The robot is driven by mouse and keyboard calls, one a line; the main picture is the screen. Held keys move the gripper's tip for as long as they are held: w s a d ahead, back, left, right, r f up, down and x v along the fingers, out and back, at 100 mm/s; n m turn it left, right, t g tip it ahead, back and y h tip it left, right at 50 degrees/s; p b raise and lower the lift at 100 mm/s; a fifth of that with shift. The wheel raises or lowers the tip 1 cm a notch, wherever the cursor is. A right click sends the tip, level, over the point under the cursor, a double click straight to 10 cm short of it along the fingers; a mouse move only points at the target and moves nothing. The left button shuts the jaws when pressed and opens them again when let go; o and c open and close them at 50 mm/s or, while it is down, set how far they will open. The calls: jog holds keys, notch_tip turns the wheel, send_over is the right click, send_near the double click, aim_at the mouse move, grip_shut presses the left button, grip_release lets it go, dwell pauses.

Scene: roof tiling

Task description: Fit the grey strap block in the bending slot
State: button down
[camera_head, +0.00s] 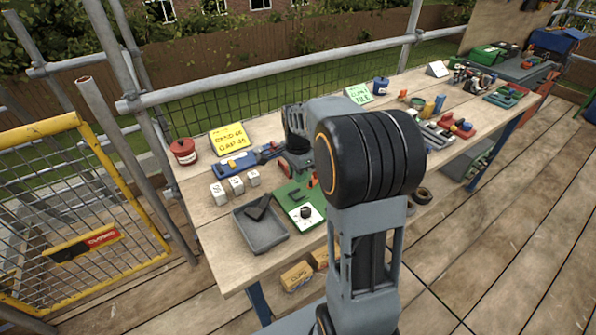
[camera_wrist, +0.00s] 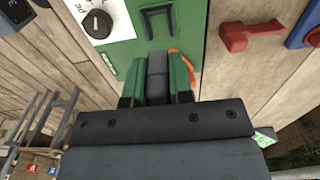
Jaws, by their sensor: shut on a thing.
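In the wrist view my gripper (camera_wrist: 158,76) is shut on a grey block (camera_wrist: 157,64), which sits between two green-faced jaws. The block is over or against the green board (camera_wrist: 120,60); I cannot tell if it touches or is in a slot. The board carries a dark U-shaped part (camera_wrist: 157,12) and a white panel with a black dial (camera_wrist: 97,23), both beyond the block. An orange part shows just right of the jaws. In the head view the green board (camera_head: 287,199) lies on the bench, with my arm in front and the held block hidden.
A grey tray (camera_head: 263,238) with a dark piece stands left of the board. White numbered blocks (camera_head: 237,185), a blue tool (camera_head: 237,163) and a red pot (camera_head: 184,151) are behind it. A red piece (camera_wrist: 248,34) lies to the right in the wrist view.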

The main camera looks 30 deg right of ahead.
aim_at(298, 196)
jog(key=shift+f+b, duration=2)
jog(key=shift+f, duration=0.95)
jog(key=shift+s+a+f, duration=0.1)
jog(key=shift+s+f, duration=0.1)
jog(key=shift+f, duration=0.5)
jog(key=c, duration=0.9)
grip_release()
jog(key=shift+w+f, duration=0.1)
jog(key=shift+r+p, duration=0.5)
jog(key=shift+r, duration=0.25)
jog(key=shift+r+p, duration=2.35)
jog(key=shift+r, duration=0.7)
